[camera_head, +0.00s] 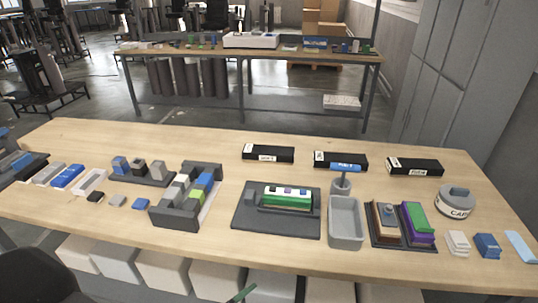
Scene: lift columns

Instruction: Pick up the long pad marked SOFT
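Three long black pads lie in a row along the back of the wooden table. The left pad (282,154) has a white front label that appears to read SOFT, though the print is small. The middle pad (326,161) is partly hidden by a blue-handled tool, and I cannot read its front label. The right pad (428,166) has a label that appears to read FIRM. All three lie flat and apart from one another.
In front of the pads stand a dark tray with a green block (287,201), a grey bin (346,232), a blue-handled tool (345,168) and a tray with brown and purple blocks (375,243). A round grey CAP piece (457,202) sits at right.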

